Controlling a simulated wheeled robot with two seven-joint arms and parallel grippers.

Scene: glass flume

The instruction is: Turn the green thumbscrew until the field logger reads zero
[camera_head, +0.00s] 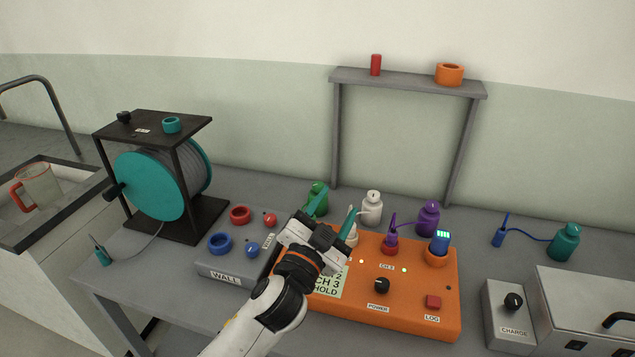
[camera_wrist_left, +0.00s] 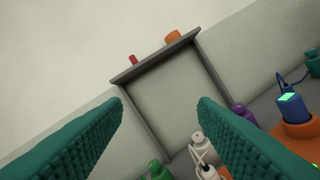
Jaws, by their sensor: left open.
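The orange field logger box (camera_head: 420,290) sits on the grey bench with a CH 3 label, a black POWER knob (camera_head: 381,285) and a red LOG button (camera_head: 433,302). A blue piece with a lit green display (camera_head: 440,241) stands in an orange collar on it; its reading is too small to tell. It also shows in the left wrist view (camera_wrist_left: 290,104). I cannot make out a green thumbscrew; my gripper hides part of the box. My left gripper (camera_head: 335,211) is open and empty above the box's back left, its teal fingers apart. My right gripper is out of view.
Green (camera_head: 318,189), white (camera_head: 371,208) and purple (camera_head: 429,218) bottles stand behind the box. A grey WALL box (camera_head: 226,268) is left, below a teal cable reel (camera_head: 150,186). A grey CHARGE box (camera_head: 507,325) is right. A grey shelf frame (camera_head: 410,83) stands behind.

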